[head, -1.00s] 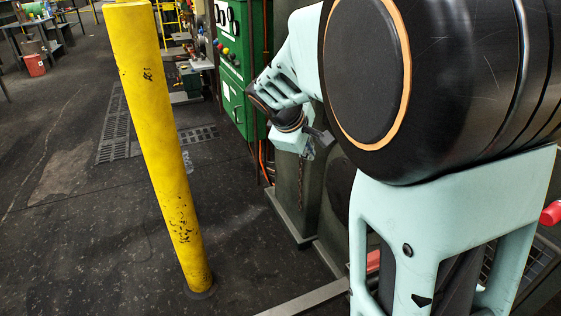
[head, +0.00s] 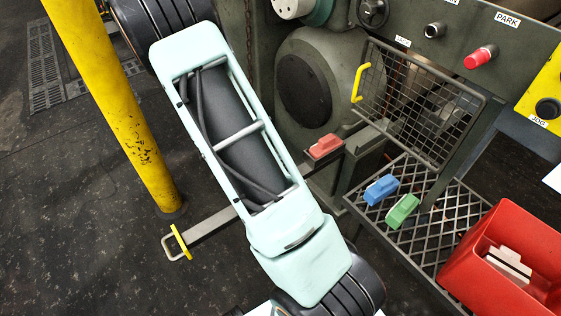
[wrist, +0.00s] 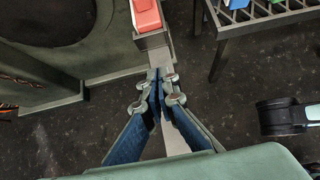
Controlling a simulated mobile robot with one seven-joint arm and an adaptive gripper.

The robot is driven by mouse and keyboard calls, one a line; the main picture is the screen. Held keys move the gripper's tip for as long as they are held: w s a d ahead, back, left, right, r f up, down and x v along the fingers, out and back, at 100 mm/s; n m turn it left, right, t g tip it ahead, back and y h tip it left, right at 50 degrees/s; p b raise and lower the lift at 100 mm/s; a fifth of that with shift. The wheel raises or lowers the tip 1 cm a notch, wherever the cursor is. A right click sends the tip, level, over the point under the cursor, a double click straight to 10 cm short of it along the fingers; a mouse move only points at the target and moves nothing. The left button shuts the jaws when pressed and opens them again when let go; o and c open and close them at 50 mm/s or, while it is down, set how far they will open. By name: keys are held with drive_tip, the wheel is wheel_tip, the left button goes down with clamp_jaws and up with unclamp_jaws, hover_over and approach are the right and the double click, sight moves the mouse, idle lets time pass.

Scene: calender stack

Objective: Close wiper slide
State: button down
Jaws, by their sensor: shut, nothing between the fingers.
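The wiper slide (head: 215,224) is a flat grey bar that sticks out from the machine over the floor, with a yellow-and-pale loop handle (head: 178,243) at its outer end. A red block (head: 325,146) sits at its machine end. My arm covers the middle of the bar in the head view, and my gripper does not show there. In the wrist view my gripper (wrist: 160,76) is shut and empty, its fingertips over the slide bar (wrist: 166,60). The red block (wrist: 146,15) is beyond the fingertips. The handle is hidden in the wrist view. Contact with the bar cannot be told.
A yellow post (head: 120,110) stands left of my arm. A mesh guard (head: 415,100) with a yellow handle is on the machine. Blue (head: 381,189) and green (head: 403,210) blocks lie on a grated shelf (head: 440,235), beside a red bin (head: 480,262).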

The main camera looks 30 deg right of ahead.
sight(310, 160)
drive_tip(key=b+x, duration=0.1)
drive_tip(key=x, duration=0.5)
drive_tip(key=shift+f+b, duration=0.2)
drive_tip(key=shift+b, duration=0.15)
drive_tip(key=d, duration=0.3)
drive_tip(key=shift+w+d, duration=0.15)
drive_tip(key=shift+d, duration=0.05)
drive_tip(key=shift+d+r, duration=0.1)
drive_tip(key=shift+d, duration=0.3)
drive_tip(key=shift+d, duration=0.1)
drive_tip(key=d, duration=0.7)
drive_tip(key=w+d+p, duration=0.1)
drive_tip(key=d, duration=0.7)
drive_tip(key=w+d, duration=0.1)
drive_tip(key=d, duration=0.7)
drive_tip(key=shift+a, duration=0.1)
